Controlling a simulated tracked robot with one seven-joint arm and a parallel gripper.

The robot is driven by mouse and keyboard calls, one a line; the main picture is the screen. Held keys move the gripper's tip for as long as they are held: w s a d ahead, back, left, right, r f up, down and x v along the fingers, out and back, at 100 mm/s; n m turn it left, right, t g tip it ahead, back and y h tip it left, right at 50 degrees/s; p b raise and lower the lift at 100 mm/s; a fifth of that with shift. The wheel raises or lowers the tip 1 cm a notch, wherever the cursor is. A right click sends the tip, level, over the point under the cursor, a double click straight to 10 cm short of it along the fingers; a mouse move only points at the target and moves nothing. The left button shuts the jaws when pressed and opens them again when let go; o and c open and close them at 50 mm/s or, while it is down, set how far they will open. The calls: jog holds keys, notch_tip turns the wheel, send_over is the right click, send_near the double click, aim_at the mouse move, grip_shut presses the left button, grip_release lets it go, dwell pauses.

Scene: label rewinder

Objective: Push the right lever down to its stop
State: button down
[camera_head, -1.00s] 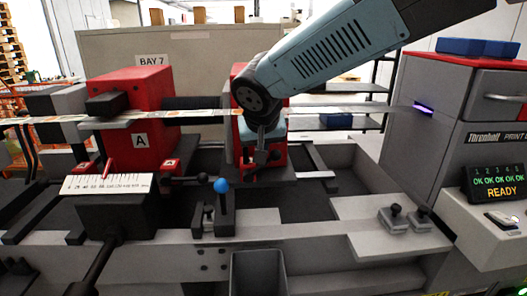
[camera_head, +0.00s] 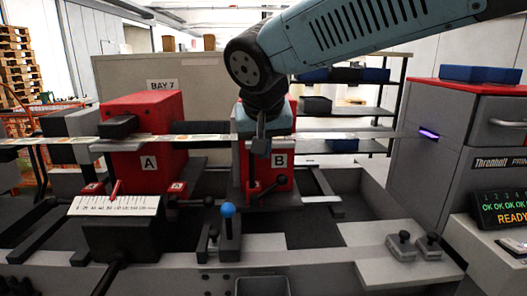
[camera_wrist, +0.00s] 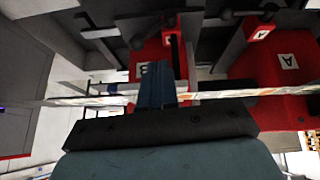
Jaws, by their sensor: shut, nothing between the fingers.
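A black lever with a ball knob (camera_head: 281,180) sits on the front of the red block B (camera_head: 243,160), at the right of the two red blocks. It slopes slightly up to the right in the head view; its knob also shows in the wrist view (camera_wrist: 137,41). Another black lever (camera_head: 190,202) lies nearly level by block A, further left. My gripper (camera_head: 261,147) is shut and empty, in front of the upper part of block B, above the right lever and apart from it. Its fingers (camera_wrist: 157,85) point at block B in the wrist view.
A printed web (camera_head: 200,139) runs across at block height, close to my gripper. A blue-knobbed handle (camera_head: 228,210) stands upright in front. A white scale (camera_head: 115,206) is at left. The grey printer cabinet (camera_head: 432,160) stands at right. Two small clamps (camera_head: 415,243) sit on the ledge.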

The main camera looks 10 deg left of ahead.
jog(key=shift+f, duration=0.1)
jog(key=n+t+h, duration=0.2)
jog(key=t+h, duration=0.1)
jog(key=h, duration=0.6)
send_near(277, 179)
jog(key=v, duration=0.5)
jog(key=shift+s+a+f, duration=0.2)
jog(key=shift+s+a, duration=0.15)
jog(key=shift+a, duration=0.1)
jog(key=shift+s+a+r+h, duration=0.1)
jog(key=shift+s+a+h, duration=0.25)
jog(key=shift+a+h, duration=0.3)
jog(key=shift+d, duration=0.1)
jog(key=x, duration=1.4)
jog(key=shift+w+r, duration=0.1)
jog(key=shift+w, duration=0.05)
